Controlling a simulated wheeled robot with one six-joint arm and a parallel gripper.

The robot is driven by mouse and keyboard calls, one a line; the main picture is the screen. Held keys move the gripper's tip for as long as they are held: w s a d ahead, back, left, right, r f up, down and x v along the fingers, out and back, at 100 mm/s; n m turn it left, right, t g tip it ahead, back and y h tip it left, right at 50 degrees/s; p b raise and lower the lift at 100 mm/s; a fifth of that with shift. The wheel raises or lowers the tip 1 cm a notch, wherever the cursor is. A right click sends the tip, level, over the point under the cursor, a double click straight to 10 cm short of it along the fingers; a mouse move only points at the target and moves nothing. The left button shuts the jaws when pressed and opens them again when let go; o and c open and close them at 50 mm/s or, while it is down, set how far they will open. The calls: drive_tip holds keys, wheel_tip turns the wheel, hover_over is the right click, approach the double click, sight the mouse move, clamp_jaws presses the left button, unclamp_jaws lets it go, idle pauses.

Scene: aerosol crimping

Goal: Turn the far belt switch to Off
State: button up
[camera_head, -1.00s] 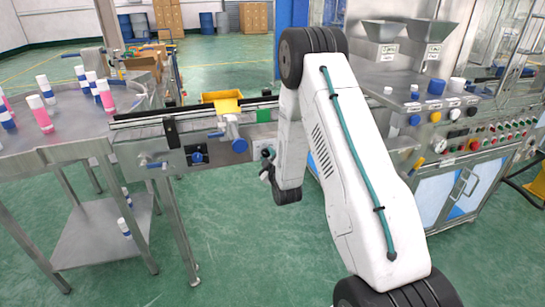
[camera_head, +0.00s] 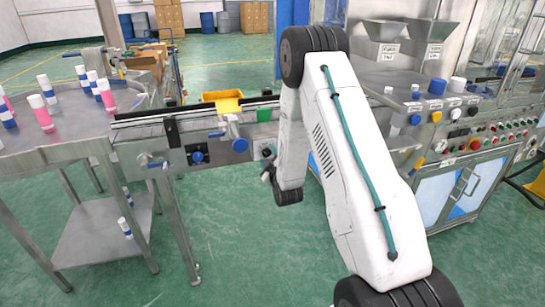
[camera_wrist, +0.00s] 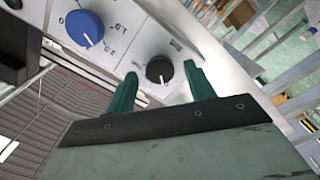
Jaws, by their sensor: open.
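A black rotary switch (camera_wrist: 160,70) sits on a pale metal panel in the wrist view, with a small light mark on its lower side. Its setting labels are too small to read. My gripper (camera_wrist: 160,72) is open, with one green fingertip on each side of the black switch. I cannot tell whether either finger touches it. In the head view the grey switch panel (camera_head: 264,146) shows at the belt's right end, beside my gripper (camera_head: 268,172), which is small and partly hidden by my arm.
A blue dial (camera_wrist: 85,28) with printed marks is close to the upper left of the switch. The conveyor (camera_head: 190,120) runs left to a round steel table (camera_head: 60,135) with several bottles. A yellow bin (camera_head: 222,96) stands behind the belt. The machine cabinet (camera_head: 450,190) is at right.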

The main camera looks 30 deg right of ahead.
drive_tip(key=v, duration=0.7)
drive_tip(key=shift+s, duration=0.2)
idle(1.0)
